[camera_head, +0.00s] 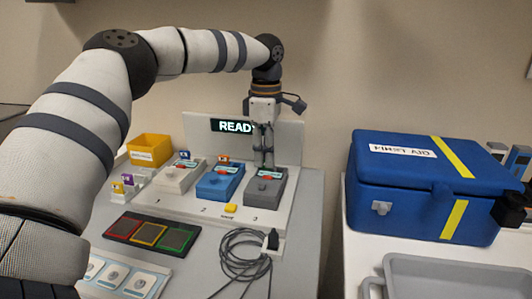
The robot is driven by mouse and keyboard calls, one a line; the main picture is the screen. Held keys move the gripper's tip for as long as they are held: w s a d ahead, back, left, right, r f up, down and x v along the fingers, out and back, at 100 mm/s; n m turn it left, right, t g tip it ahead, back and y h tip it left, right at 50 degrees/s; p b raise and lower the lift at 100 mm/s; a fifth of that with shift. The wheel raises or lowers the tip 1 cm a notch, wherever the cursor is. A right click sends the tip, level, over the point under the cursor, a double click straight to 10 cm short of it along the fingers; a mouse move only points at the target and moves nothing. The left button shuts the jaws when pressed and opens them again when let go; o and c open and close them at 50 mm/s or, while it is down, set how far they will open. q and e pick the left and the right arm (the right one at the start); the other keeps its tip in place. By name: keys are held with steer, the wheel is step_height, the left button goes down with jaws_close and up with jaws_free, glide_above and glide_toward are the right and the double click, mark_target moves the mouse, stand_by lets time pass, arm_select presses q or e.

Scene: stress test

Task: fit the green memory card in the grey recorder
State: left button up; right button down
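The grey recorder (265,190) stands at the right end of a white board, by the number 3. My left gripper (264,163) points down at the back of this recorder, its fingertips at or just above the top. The fingers look close together, but whether they hold anything is too small to tell. I cannot make out a green memory card; the fingers may hide it. A blue recorder (220,182) and a white recorder (179,175) stand to the left. My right gripper cannot be made out.
A sign reading READY (236,126), partly covered by my gripper, stands behind. A yellow bin (150,148), coloured trays (150,233) and a coiled black cable (240,256) share the table. A blue first-aid box (400,205) and grey tray (450,266) are at right.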

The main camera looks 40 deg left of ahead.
arm_select(q)
steer(key=shift+r, duration=0.1)
steer(key=shift+r, duration=1.95)
steer(key=o, duration=0.6)
steer(key=shift+c, duration=0.2)
steer(key=shift+r, duration=0.1)
steer(key=shift+r, duration=1.4)
